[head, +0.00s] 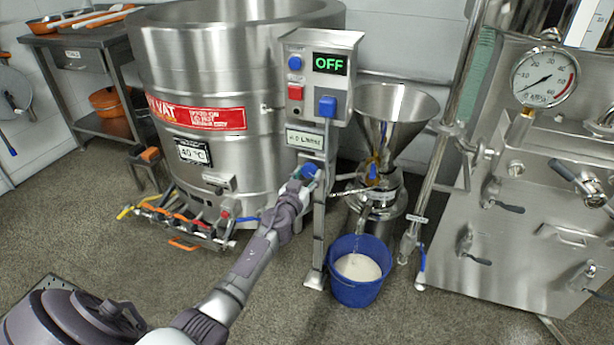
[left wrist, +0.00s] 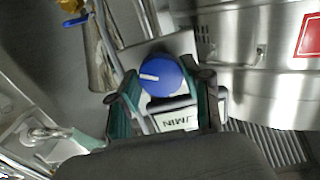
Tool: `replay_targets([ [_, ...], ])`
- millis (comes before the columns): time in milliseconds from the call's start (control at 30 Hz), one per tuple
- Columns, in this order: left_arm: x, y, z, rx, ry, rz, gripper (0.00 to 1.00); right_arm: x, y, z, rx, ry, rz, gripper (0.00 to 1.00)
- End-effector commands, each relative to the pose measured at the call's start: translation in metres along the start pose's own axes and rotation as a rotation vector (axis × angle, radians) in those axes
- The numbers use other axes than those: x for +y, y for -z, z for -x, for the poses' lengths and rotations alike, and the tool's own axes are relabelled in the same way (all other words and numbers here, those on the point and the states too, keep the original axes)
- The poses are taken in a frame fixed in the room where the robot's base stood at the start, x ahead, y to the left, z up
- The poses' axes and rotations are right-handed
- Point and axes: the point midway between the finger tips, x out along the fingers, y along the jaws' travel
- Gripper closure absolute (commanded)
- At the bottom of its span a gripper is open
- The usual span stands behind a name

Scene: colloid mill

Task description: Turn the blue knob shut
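The blue knob (head: 312,171) sits on the post below the control box, partly hidden by my left gripper (head: 304,183) in the head view. In the left wrist view the knob (left wrist: 160,76) faces the camera with a white pointer mark aimed left. My left gripper (left wrist: 166,92) has its teal-padded fingers on either side of the knob, spread apart. A small gap seems to show at the right finger; contact at the left is unclear. A label plate reading L/MIN (head: 305,139) is above the knob in the head view. My right gripper is not in view.
The control box (head: 318,75) displays OFF. A steel vat (head: 210,90) stands left, and a funnel-topped mill (head: 395,110) right. A blue bucket (head: 358,285) with pale liquid is on the floor below. A steel machine with a gauge (head: 545,77) fills the right side.

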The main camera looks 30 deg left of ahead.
Motion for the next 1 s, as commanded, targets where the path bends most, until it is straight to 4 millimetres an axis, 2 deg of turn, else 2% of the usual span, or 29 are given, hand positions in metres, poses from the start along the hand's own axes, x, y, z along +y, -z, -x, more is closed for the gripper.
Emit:
replay_targets([
  [33,-0.0001,-0.0001,0.0001,0.000,0.000,0.000,0.77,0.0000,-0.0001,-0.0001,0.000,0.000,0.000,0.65],
  [100,-0.0001,-0.0001,0.0001,0.000,0.001,0.000,0.86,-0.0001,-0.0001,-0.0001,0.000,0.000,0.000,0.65],
  [467,-0.0006,-0.0003,0.0002,0.000,0.001,-0.068,0.86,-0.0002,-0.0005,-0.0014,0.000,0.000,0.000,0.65],
  [667,-0.0013,-0.0002,0.0001,0.001,0.002,-0.201,0.86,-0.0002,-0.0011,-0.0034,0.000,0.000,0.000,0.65],
  [1000,-0.0013,-0.0002,0.0001,0.000,0.000,-0.516,0.86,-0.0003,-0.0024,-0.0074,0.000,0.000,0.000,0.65],
])
